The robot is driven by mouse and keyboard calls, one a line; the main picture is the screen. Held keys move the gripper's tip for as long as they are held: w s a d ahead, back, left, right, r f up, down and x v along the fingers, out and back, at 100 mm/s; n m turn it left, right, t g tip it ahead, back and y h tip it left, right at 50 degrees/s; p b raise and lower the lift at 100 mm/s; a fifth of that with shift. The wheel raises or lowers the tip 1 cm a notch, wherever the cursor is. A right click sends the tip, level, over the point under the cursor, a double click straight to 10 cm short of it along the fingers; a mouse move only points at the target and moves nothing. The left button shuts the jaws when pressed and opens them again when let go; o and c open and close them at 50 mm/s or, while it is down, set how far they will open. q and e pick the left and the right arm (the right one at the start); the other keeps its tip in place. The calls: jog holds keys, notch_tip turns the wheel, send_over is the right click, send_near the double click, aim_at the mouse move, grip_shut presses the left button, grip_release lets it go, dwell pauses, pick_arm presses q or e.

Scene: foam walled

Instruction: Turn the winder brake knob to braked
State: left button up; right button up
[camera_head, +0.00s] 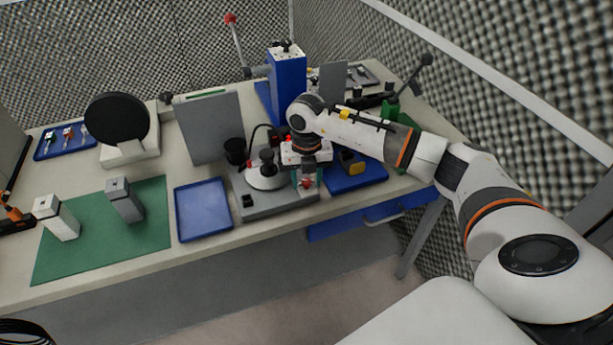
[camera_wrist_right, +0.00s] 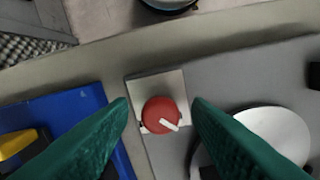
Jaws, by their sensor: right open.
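The red winder brake knob (camera_wrist_right: 158,112) sits on a light square plate (camera_wrist_right: 172,82) in the right wrist view. Its white pointer line is aimed toward the lower right of that view. In the head view the knob (camera_head: 307,183) shows at the right end of the winder's grey base (camera_head: 270,203). My right gripper (camera_wrist_right: 161,105) is open, its green fingers on either side of the knob with visible gaps, pointing down at it. Whether the fingertips reach down to knob height is hard to tell. My left gripper is not in view.
The winder's white disc (camera_wrist_right: 280,130) lies close beside one finger. A blue tray with a yellow block (camera_head: 352,162) is on the other side. An empty blue tray (camera_head: 203,208) and a green mat (camera_head: 85,250) lie to the left. A blue press column (camera_head: 287,82) stands behind.

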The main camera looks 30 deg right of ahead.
grip_shut()
jog(key=shift+m, duration=0.4)
jog(key=m, duration=0.3)
jog(key=shift+m, duration=0.3)
jog(key=m+p, duration=0.1)
jog(key=m, duration=0.3)
jog(key=shift+r+m, duration=0.1)
jog(key=shift+m, duration=0.2)
jog(key=m+p, duration=0.1)
jog(key=m, duration=0.3)
jog(key=shift+m, duration=0.3)
jog(key=shift+m+p, duration=0.6)
jog(key=shift+m, duration=1.6)
